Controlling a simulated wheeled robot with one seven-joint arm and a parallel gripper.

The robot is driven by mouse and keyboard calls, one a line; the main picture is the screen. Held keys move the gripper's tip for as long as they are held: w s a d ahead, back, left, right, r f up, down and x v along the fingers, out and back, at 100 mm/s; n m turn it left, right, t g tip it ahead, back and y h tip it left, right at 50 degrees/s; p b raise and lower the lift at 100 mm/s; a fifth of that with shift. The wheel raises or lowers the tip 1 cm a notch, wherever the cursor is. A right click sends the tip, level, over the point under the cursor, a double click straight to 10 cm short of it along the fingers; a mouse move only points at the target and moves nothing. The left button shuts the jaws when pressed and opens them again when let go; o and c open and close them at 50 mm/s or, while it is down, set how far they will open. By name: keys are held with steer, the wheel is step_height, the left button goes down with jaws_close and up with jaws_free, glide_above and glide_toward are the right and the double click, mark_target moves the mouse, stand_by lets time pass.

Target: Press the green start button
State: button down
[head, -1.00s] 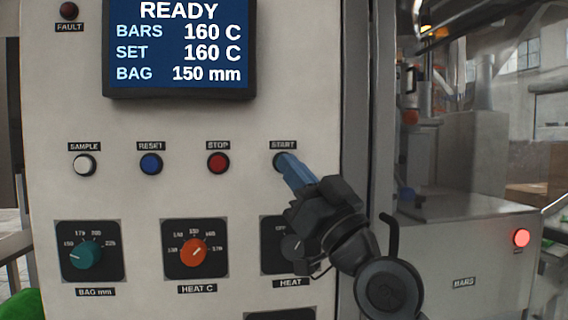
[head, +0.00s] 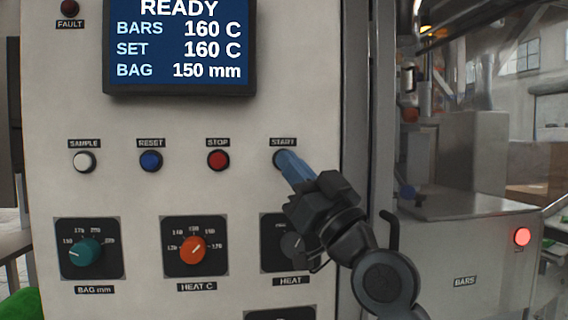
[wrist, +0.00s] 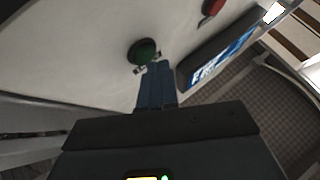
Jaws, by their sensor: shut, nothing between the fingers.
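The green start button (wrist: 143,51) shows in the wrist view just beyond my fingertips. In the head view it lies under the START label (head: 283,142), and my fingers hide most of it. My gripper (head: 282,157) has its blue fingers shut together with nothing between them. The fingertips overlap the button's place in the head view and are very close to its lower edge in the wrist view (wrist: 156,66). I cannot tell whether they touch it. The screen (head: 180,45) reads READY, BARS 160 C, SET 160 C, BAG 150 mm.
Left of START are the red stop button (head: 217,160), the blue reset button (head: 151,162) and the white sample button (head: 84,161). Below are the teal bag knob (head: 86,252), the orange heat knob (head: 193,250) and a dark knob (head: 292,245) partly behind my gripper. A red lamp (head: 522,236) glows at right.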

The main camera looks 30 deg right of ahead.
steer(key=shift+w+d+b, duration=0.15)
steer(key=shift+w+b, duration=0.2)
steer(key=shift+w, duration=0.05)
stand_by(0.7)
stand_by(0.3)
steer(key=shift+s+a, duration=0.25)
steer(key=shift+s, duration=0.6)
steer(key=s, duration=0.1)
steer(key=s+a+p, duration=0.1)
steer(key=s, duration=0.2)
steer(key=shift+s+a, duration=0.3)
steer(key=shift+s, duration=0.05)
steer(key=shift+f, duration=0.1)
stand_by(0.5)
